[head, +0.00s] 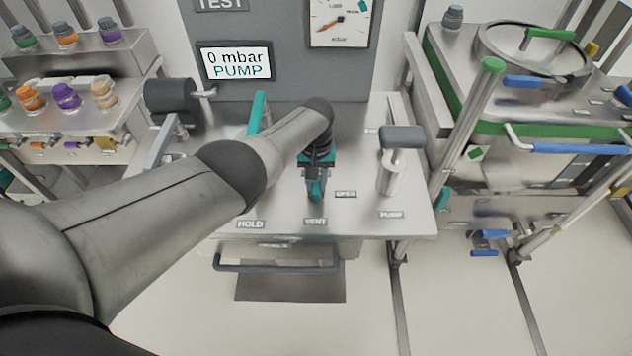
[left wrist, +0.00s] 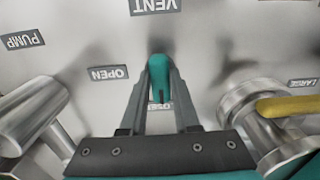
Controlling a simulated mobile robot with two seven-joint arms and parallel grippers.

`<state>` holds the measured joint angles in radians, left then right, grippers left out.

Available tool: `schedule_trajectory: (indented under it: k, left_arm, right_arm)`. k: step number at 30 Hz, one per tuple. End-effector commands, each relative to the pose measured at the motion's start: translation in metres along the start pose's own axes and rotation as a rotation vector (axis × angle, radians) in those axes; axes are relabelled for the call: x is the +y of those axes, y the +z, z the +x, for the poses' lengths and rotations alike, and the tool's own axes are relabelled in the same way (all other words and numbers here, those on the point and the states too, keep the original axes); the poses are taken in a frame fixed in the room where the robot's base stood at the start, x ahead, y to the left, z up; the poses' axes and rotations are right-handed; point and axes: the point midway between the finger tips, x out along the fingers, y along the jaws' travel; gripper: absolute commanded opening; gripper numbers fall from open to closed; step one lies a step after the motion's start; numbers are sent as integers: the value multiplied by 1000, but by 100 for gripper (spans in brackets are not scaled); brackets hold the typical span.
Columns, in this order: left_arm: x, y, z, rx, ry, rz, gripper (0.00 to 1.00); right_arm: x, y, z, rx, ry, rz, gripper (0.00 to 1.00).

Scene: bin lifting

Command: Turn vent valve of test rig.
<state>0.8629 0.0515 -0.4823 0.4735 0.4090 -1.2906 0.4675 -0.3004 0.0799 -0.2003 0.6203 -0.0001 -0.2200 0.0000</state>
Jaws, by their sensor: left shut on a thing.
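The test rig (head: 355,213) is a metal bench with HOLD, VENT and PUMP labels along its front edge. The teal vent valve handle (head: 316,192) is behind the VENT label, mostly hidden under my left wrist. My left gripper (head: 316,178) points down over it. In the left wrist view the teal handle (left wrist: 160,72) lies between the fingertips of my left gripper (left wrist: 161,80), which is shut on it. The handle points toward the VENT label (left wrist: 156,6). An OPEN label (left wrist: 108,73) is beside it, and another label is partly hidden between the fingers. My right gripper is not in view.
The display (head: 236,63) reads 0 mbar PUMP, beside a round gauge (head: 338,22). A grey-topped pump lever (head: 402,137) stands right of my gripper, and a teal bar (head: 257,113) left of it. In the left wrist view, a metal fitting with a yellow lever (left wrist: 290,104) is close on the right.

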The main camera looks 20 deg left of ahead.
Motion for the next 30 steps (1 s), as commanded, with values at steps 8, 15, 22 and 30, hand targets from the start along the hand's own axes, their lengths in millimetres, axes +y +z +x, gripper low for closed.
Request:
schedule_trajectory:
  k: [8,15,22,30]
  left_arm:
    - [0,-2,-2,4,2,-3,47]
    - [0,-1,-1,2,1,-1,60]
    - [0,-1,-5,2,1,-1,60]
    - [0,-1,-42,3,2,-1,60]
  right_arm:
    - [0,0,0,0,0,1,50]
    - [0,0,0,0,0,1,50]
    - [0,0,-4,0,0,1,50]
    - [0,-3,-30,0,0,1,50]
